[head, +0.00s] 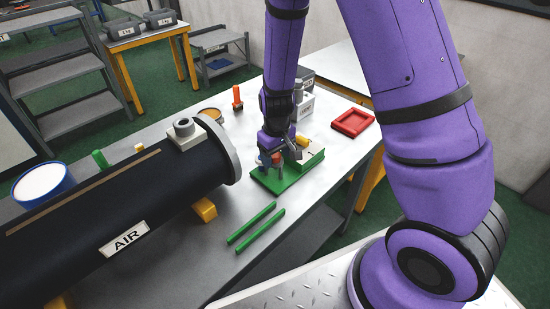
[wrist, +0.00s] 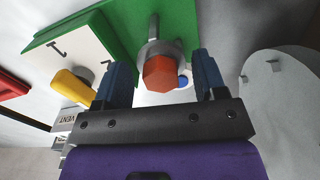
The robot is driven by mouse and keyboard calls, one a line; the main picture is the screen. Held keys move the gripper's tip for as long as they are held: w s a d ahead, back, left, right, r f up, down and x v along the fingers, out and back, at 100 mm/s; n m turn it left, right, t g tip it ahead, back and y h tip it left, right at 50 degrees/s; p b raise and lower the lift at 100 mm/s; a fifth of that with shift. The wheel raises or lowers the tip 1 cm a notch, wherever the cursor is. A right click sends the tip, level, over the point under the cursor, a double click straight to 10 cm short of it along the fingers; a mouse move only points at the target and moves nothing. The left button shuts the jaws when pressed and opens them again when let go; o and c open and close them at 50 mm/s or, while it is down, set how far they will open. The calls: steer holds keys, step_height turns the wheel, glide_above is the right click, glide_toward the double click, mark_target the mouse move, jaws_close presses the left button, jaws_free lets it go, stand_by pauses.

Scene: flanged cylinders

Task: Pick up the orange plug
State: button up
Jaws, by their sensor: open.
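An orange-red hexagonal plug (wrist: 159,73) sits at a round grey fitting on a green board (wrist: 118,18) in the wrist view. In the head view it is a small orange-red spot (head: 276,158) at my gripper, partly hidden. My gripper (head: 270,163) is low over the left end of the green board (head: 285,178). Its two blue fingers (wrist: 162,75) are open, one on each side of the plug, with visible gaps. Another orange upright piece with a dark base (head: 237,98) stands farther back on the table.
A yellow handle (wrist: 72,86) and a white panel lie left of my fingers in the wrist view. The black AIR tank (head: 110,205) with its grey flange (head: 223,152) stands left of my gripper. Green rods (head: 252,223) lie in front; a red tray (head: 353,122) is at right.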

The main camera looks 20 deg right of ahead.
steer(key=c, duration=1.1)
steer(key=shift+r, duration=0.15)
